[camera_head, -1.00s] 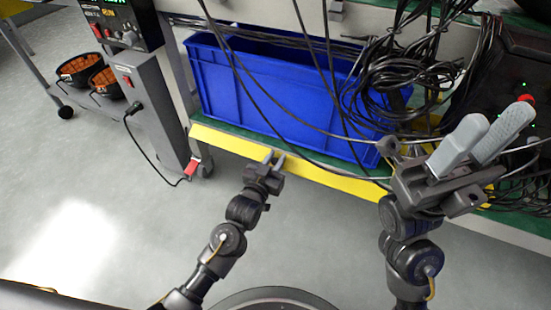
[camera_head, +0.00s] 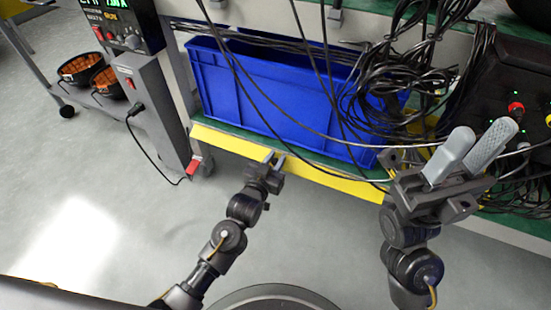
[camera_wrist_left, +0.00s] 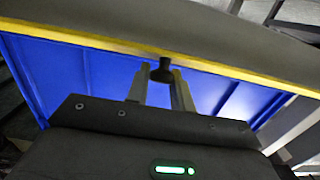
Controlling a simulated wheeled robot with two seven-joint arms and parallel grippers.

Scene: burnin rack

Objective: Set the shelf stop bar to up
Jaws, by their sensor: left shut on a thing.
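The shelf stop bar (camera_head: 222,142) is a long yellow strip along the front edge of the lower green shelf. Its broad face shows in the head view, with green shelf visible behind it, so it does not stand in front of the blue bin's lower edge. My left gripper (camera_head: 273,158) is at the middle of the bar. In the left wrist view, its fingers (camera_wrist_left: 162,85) are shut on a small dark knob (camera_wrist_left: 163,65) at the yellow strip (camera_wrist_left: 100,42). My right gripper (camera_head: 481,150) has its two grey fingers apart, with nothing between them, in front of the shelf's right part.
A blue bin (camera_head: 265,97) stands on the shelf behind the bar. Black cables (camera_head: 385,80) hang over the bin and to its right. A grey cabinet (camera_head: 150,92) with a plugged cord stands at left. The floor (camera_head: 110,210) at left is clear.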

